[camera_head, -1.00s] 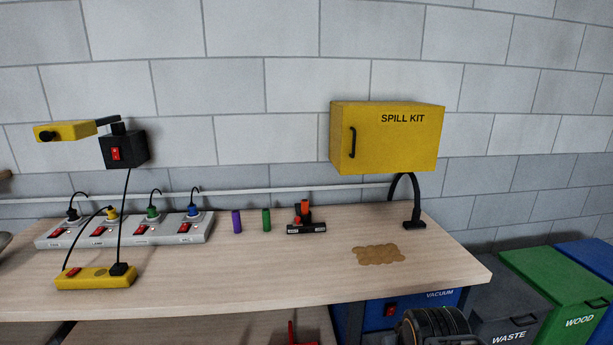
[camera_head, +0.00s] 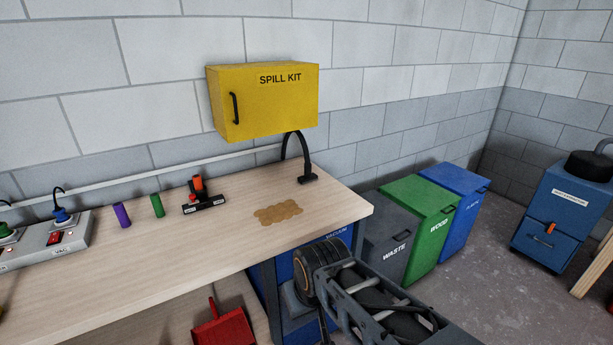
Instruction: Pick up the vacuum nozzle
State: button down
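My arm (camera_head: 385,310) reaches in from the bottom right, in front of the bench and well short of the nozzle. I cannot make out my gripper's fingers.
A yellow spill kit box (camera_head: 265,102) hangs on the wall above the nozzle. A brown patch (camera_head: 278,212) lies on the workbench (camera_head: 180,250). Waste (camera_head: 390,240), wood (camera_head: 420,215) and blue (camera_head: 462,208) bins stand right of the bench. A red dustpan (camera_head: 222,328) is below.

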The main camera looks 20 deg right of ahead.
aim_at(308, 176)
jog(key=k, duration=0.35)
jog(key=z, duration=1.3)
jog(key=i, duration=0.9)
jog(key=u, duration=0.65)
jog(key=i, duration=0.8)
jog(key=u, duration=0.9)
